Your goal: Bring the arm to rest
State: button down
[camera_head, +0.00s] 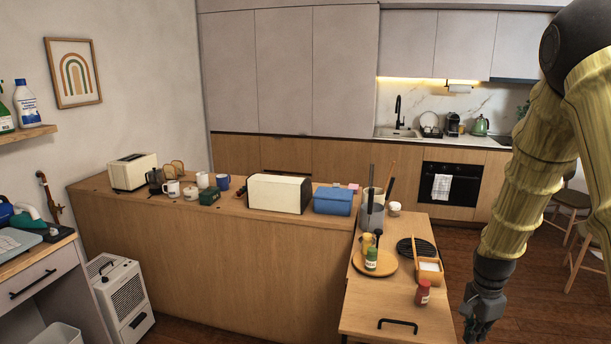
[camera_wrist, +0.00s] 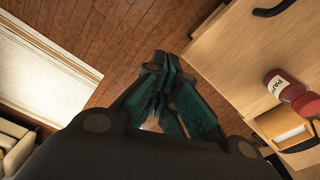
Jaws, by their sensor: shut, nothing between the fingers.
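My gripper (camera_head: 478,322) hangs at the lower right in the head view, pointing down beside the right end of the wooden counter. It is shut and empty. In the wrist view its dark fingers with green pads (camera_wrist: 168,95) come together over the wooden floor (camera_wrist: 135,45). My arm, in a yellowish wood-like cover, reaches down from the upper right corner of the head view. The gripper appears apart from the counter top and the things on it.
Near the gripper, the low counter (camera_head: 360,310) bears a red bottle (camera_head: 422,292), a wooden holder (camera_head: 428,270), a round wooden plate (camera_head: 390,264) and a dark trivet (camera_head: 425,247). A blue box (camera_head: 333,201) stands farther left. Chairs (camera_head: 572,200) stand behind my arm.

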jog(key=s+a+f+n, duration=0.3)
jog(key=a+f, duration=0.1)
jog(key=f, duration=0.4)
jog(key=s+a+f+n, duration=0.2)
jog(key=s+a+f, duration=0.1)
jog(key=f, duration=0.5)
jog(key=s+a+f+n+b, duration=0.1)
jog(key=s+a+f+n, duration=0.4)
jog(key=s, duration=0.8)
jog(key=s+a+f+n+b, duration=0.1)
jog(key=s+a+f+n, duration=0.5)
jog(key=s+a+f, duration=0.4)
jog(key=s, duration=0.2)
jog(key=shift+s+a+f+y, duration=0.3)
jog(key=shift+s+a+f, duration=0.05)
jog(key=shift+a, duration=0.05)
jog(key=shift+w, duration=0.1)
